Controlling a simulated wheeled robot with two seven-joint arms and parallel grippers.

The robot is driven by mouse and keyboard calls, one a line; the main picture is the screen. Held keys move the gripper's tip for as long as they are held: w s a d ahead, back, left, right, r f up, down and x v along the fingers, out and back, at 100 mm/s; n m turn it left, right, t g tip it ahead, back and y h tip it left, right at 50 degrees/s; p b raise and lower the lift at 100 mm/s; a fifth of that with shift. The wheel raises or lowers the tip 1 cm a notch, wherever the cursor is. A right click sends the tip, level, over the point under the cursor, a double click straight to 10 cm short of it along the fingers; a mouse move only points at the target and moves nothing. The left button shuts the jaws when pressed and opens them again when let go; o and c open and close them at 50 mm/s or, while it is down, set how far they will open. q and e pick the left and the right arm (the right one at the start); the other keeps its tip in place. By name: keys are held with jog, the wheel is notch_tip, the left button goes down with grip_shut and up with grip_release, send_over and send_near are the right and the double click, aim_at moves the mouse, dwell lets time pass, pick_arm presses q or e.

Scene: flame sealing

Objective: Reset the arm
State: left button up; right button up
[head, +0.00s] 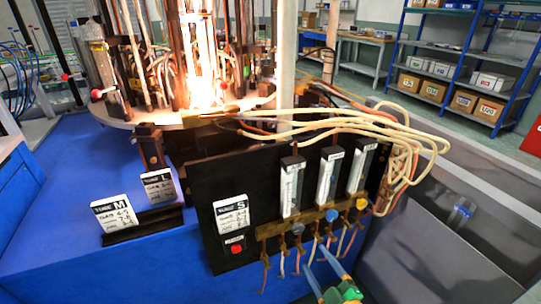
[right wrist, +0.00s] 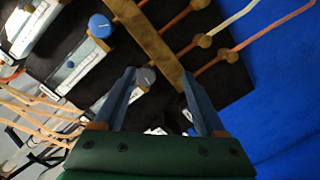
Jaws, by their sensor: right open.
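My right gripper (head: 316,260) is at the bottom of the head view, in front of the black control panel (head: 212,180). In the right wrist view its two blue fingers (right wrist: 158,75) are spread apart, with nothing held. A grey knob (right wrist: 146,77) shows just beyond the left finger; I cannot tell whether they touch. The grey knob in the head view (head: 296,228) sits under the leftmost flow meter (head: 291,187). A blue knob (head: 332,215) is to its right. The left gripper is not in view.
A brass bar (head: 270,229) with thin hoses hanging below runs along the panel. Pale hoses (head: 420,150) loop out at the right. A bright flame (head: 205,85) burns on the round machine behind. Size cards (head: 115,214) stand at left on the blue table (head: 120,275).

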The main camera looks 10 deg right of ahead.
jog(key=s+d+f+m+g+h+p, duration=0.25)
jog(key=s+f+m+g+p, duration=0.55)
jog(key=s+f, duration=0.95)
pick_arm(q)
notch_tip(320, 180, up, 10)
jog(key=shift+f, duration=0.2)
pick_arm(e)
jog(key=s+f+g, duration=0.2)
jog(key=s+g, duration=0.1)
jog(key=s, duration=0.6)
jog(key=s+a+f+m+g, duration=0.1)
jog(key=s+f+g, duration=0.2)
jog(key=s, duration=0.5)
jog(key=shift+s+m+g+h, duration=0.3)
jog(key=shift+s+g+h, duration=0.15)
jog(key=shift+g, duration=0.25)
jog(key=shift+w+f, duration=0.1)
